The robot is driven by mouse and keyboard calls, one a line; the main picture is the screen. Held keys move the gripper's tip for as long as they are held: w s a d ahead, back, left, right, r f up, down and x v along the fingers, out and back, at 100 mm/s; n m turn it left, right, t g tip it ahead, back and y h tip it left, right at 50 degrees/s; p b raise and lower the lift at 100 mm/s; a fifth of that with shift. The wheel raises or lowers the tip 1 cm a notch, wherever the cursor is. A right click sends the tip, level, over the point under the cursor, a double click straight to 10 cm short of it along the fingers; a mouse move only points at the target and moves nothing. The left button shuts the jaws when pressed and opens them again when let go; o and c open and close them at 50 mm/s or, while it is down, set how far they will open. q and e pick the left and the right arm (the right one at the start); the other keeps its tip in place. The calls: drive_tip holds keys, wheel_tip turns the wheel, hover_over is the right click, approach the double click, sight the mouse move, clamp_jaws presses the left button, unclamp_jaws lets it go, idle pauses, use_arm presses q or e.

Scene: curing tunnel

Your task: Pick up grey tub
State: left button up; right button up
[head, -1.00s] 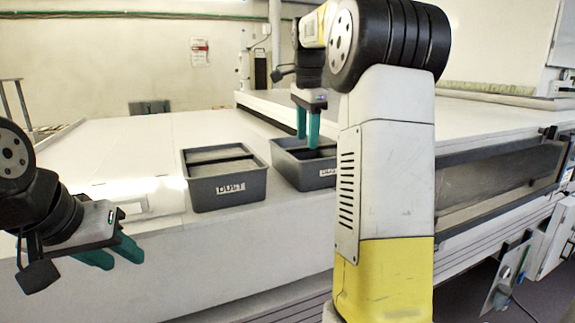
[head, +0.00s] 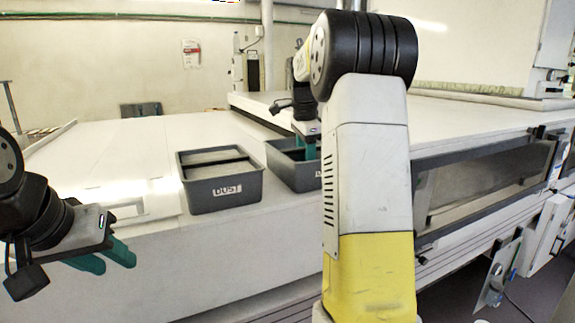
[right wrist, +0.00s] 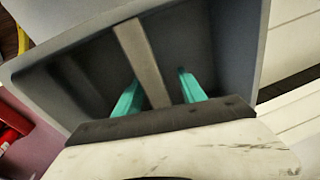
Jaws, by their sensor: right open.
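Two grey open tubs stand side by side on the white surface in the head view. The left tub (head: 222,190), labelled "DUST", has a bar across its top and nothing gripping it. The right tub (head: 284,171) is partly hidden behind my right arm. My right gripper (head: 307,150), with teal fingers, is at this right tub. In the right wrist view its open fingers (right wrist: 160,92) reach down on either side of the bar (right wrist: 142,60) across the tub (right wrist: 232,40); contact cannot be told. My left gripper (head: 118,266) is open and empty, left of and in front of the tubs.
The long white surface (head: 110,160) is clear left of the tubs. A raised white section (head: 470,125) with a glazed dark-framed side lies to the right. A small dark box (head: 141,109) stands at the back.

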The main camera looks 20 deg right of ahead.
clamp_jaws()
drive_tip(key=shift+r, duration=0.1)
